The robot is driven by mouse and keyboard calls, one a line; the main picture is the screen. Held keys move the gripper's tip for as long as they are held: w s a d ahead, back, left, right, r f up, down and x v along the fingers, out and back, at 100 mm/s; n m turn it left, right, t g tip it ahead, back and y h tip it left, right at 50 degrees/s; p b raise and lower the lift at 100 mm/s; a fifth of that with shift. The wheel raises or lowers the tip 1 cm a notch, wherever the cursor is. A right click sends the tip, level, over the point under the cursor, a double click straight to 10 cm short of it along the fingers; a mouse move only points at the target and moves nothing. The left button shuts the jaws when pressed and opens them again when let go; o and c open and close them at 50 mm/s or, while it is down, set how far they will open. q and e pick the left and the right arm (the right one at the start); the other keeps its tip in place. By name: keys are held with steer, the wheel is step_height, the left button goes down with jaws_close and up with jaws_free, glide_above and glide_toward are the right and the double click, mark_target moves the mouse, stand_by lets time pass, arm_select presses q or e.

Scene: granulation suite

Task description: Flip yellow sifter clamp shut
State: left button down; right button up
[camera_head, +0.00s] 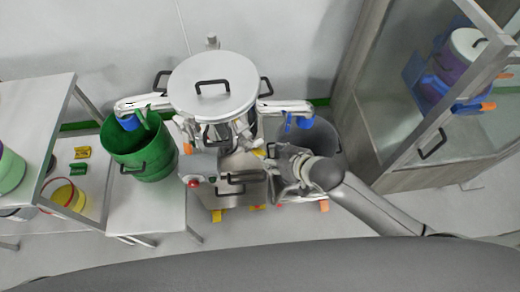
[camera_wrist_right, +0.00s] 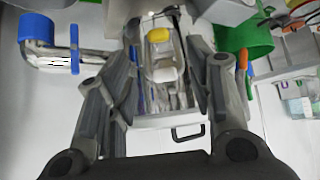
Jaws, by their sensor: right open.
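The yellow sifter clamp (camera_wrist_right: 159,35) shows in the right wrist view as a yellow tip on a metal lever at the top middle. In the head view its small yellow tip (camera_head: 259,153) shows at the right side of the sifter (camera_head: 212,88), low on its body. My right gripper (camera_head: 279,158) is right beside the clamp. In the right wrist view my right gripper (camera_wrist_right: 163,62) is open, with the clamp seen between its two fingers. I cannot tell whether a finger touches it. My left gripper is not in view.
A green bin (camera_head: 138,150) stands left of the sifter on a white table (camera_head: 145,212). A grey bin (camera_head: 318,140) stands under the right spout. A control box with a red button (camera_head: 194,183) sits in front. A glass-door cabinet (camera_head: 400,120) stands at the right.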

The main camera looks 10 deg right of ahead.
mark_target(261, 153)
steer(key=x, duration=1)
steer(key=shift+w+f+p, duration=0.2)
steer(key=shift+f+p, duration=0.05)
steer(key=shift+p, duration=0.1)
steer(key=shift+c, duration=0.5)
jaws_close()
